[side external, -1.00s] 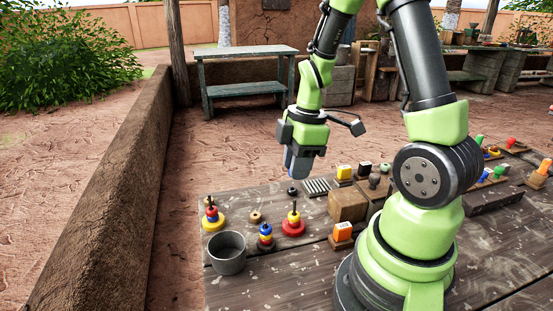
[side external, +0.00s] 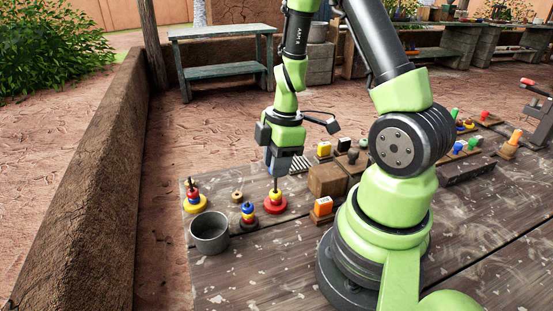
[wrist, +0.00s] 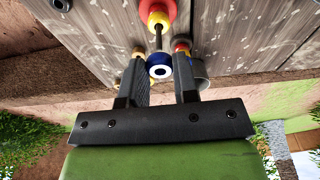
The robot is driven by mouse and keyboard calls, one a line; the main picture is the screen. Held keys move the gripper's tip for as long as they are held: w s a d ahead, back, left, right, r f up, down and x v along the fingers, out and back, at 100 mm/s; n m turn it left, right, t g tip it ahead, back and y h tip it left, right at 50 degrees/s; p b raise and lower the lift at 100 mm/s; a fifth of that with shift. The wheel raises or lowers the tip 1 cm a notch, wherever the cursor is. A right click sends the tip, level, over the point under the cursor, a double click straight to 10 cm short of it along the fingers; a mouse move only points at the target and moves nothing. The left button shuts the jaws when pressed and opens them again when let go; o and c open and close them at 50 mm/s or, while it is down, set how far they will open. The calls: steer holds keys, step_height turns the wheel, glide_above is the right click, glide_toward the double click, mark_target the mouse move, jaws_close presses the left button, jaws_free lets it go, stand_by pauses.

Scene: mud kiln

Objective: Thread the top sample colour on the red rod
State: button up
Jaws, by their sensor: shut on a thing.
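My gripper (wrist: 160,88) has its fingers on either side of a blue ring (wrist: 158,73) with a pale face around a dark hole. The red rod's stand (side external: 276,206) has a red base with a yellow ring on it (side external: 275,194), and a thin dark rod (wrist: 158,38) rises from it. In the side view my gripper (side external: 276,172) is right above this stand and hides the rod's top. In the wrist view the rod reaches to the edge of the blue ring. I cannot tell whether its tip is inside the hole.
A tan ring (side external: 237,196), a yellow-based stack (side external: 194,203) and a grey cup (side external: 209,233) are further left.

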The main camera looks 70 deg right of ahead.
steer(key=shift+f, duration=1.6)
stand_by(1.6)
steer(key=o, duration=1.3)
steer(key=shift+o, duration=0.2)
steer(key=shift+r, duration=0.1)
steer(key=w+a+r+m+t, duration=0.3)
steer(key=w+a+r, duration=0.1)
steer(key=r, duration=0.5)
steer(key=s+a+r+m+t, duration=0.1)
steer(key=s+a+r+m, duration=0.3)
steer(key=r, duration=0.3)
steer(key=s+a+r+m+t, duration=0.2)
steer(key=s+a+r+m, duration=0.1)
steer(key=s+r+m, duration=0.3)
step_height(320, 180, up, 2)
steer(key=shift+s+a+r+y, duration=0.2)
steer(key=shift+s+a+y, duration=0.2)
steer(key=shift+s, duration=0.15)
